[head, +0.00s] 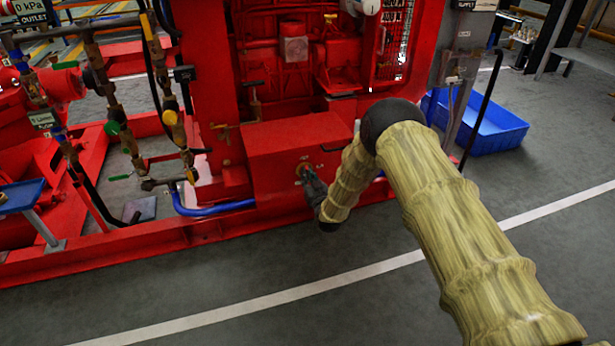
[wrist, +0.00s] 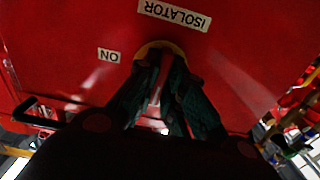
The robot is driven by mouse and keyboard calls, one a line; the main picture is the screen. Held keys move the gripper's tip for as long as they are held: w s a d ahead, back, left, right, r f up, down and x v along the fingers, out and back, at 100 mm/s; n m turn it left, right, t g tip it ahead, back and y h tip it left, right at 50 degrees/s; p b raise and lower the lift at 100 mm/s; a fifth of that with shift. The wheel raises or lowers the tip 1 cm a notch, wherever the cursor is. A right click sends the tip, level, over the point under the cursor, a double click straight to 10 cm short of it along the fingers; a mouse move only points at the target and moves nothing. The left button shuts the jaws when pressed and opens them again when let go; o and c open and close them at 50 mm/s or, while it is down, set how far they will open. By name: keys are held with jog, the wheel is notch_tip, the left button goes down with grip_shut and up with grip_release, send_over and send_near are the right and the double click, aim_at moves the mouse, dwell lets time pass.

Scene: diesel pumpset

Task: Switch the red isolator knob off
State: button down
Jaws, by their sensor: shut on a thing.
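The red isolator knob (wrist: 163,70) shows between my fingertips in the wrist view, in front of a yellow round plate (wrist: 150,47). The plate is on the face of a red box (head: 300,139), and its yellow edge also shows in the head view (head: 300,169). My gripper (wrist: 163,76) is shut on the knob, with one dark finger on each side. In the head view my gripper (head: 307,177) reaches the box's front face and hides most of the knob. The knob's exact angle is hard to tell.
An ISOLATOR label (wrist: 174,14) and an ON label (wrist: 109,56) appear upside down near the knob. Red pumpset pipework and valves (head: 120,130) stand at left. A blue crate (head: 495,130) lies on the floor at right. The grey floor in front is clear.

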jog(key=c, duration=1.5)
grip_release()
jog(key=v, duration=1.2)
